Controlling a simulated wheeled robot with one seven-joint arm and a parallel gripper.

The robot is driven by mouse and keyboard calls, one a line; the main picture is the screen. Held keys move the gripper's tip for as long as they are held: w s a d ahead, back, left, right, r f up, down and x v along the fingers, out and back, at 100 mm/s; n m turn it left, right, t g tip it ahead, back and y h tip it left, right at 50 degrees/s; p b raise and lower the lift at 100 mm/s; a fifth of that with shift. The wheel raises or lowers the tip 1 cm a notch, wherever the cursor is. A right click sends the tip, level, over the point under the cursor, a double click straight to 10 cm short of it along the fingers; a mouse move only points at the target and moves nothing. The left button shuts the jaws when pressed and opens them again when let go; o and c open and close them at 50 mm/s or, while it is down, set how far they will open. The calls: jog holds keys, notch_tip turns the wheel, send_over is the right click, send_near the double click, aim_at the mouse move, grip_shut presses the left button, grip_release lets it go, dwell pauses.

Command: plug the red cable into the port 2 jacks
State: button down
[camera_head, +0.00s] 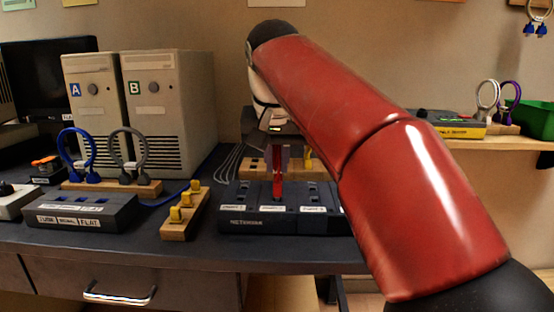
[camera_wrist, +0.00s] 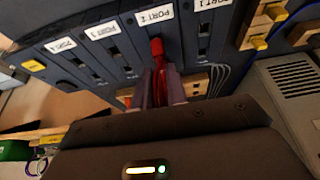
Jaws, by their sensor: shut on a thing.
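My gripper (camera_head: 281,165) is shut on the red cable (camera_head: 278,188), above the dark network box (camera_head: 252,222). In the wrist view my gripper's fingers (camera_wrist: 160,88) close around the red cable (camera_wrist: 157,48), whose plug end points at the panel just by the PORT 2 label (camera_wrist: 155,14). The plug covers the port 2 jacks. I cannot tell whether it is seated or only touching. The neighbouring port 3 (camera_wrist: 122,60) and port 1 (camera_wrist: 205,35) slots show no cable.
Left of the box stands a wooden block with yellow plugs (camera_head: 178,215). Farther left is another dark box (camera_head: 80,210), with blue (camera_head: 77,160) and grey (camera_head: 128,150) cables on a wooden rack behind. Two computer towers (camera_head: 150,100) stand behind. A wooden rack (camera_head: 255,167) lies behind the network box.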

jog(key=shift+f, duration=0.3)
dwell(0.6)
jog(key=c, duration=1.3)
grip_release()
jog(key=o, duration=0.6)
jog(key=shift+p+v, duration=1.6)
jog(key=shift+v, duration=2.15)
